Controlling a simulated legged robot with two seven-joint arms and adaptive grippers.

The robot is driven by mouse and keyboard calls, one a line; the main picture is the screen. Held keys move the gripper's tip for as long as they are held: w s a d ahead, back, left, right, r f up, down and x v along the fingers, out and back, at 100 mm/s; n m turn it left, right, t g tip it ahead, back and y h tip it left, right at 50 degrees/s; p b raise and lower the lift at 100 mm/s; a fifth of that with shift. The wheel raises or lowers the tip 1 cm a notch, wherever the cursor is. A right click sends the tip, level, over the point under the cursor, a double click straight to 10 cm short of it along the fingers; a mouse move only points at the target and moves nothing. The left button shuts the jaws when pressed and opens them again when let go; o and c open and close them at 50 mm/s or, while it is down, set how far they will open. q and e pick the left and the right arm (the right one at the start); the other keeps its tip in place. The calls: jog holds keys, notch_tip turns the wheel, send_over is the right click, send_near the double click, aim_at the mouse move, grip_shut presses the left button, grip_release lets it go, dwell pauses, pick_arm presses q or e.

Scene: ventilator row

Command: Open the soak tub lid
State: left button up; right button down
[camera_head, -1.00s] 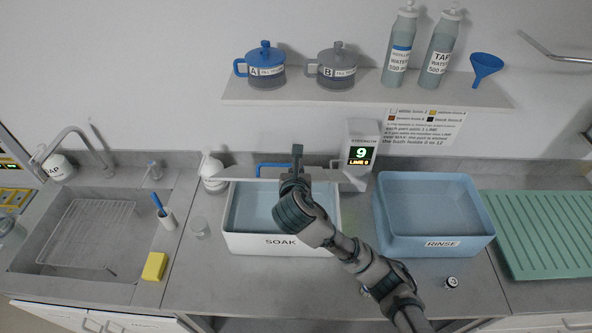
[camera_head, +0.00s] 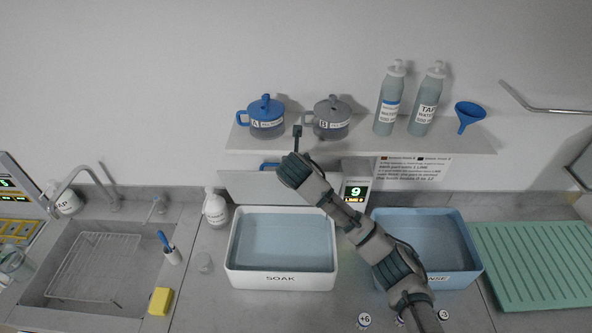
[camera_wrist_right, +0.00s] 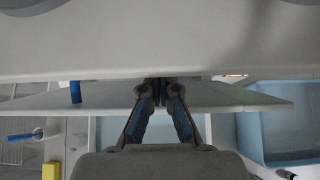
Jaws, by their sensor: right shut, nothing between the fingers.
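The soak tub (camera_head: 283,280) is a white tub marked SOAK, its top uncovered and pale blue liquid showing. Its pale lid (camera_head: 240,187) stands raised behind the tub, below the shelf, with a blue handle (camera_head: 266,166) near its top edge. My right gripper (camera_head: 297,131) is shut and empty, pointing up at shelf height, and my right arm hides the right part of the lid. In the right wrist view the shut fingers (camera_wrist_right: 158,92) overlap the pale lid panel (camera_wrist_right: 215,100); contact cannot be told. My left gripper is not in view.
A shelf (camera_head: 370,143) close to my right gripper holds pots A (camera_head: 266,118) and B (camera_head: 333,120), bottles and a blue funnel (camera_head: 469,115). A blue rinse tub (camera_head: 440,225) stands right, partly behind my arm. A sink and yellow sponge (camera_head: 160,301) are left.

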jog(key=shift+w+f, duration=0.15)
jog(key=shift+w, duration=0.15)
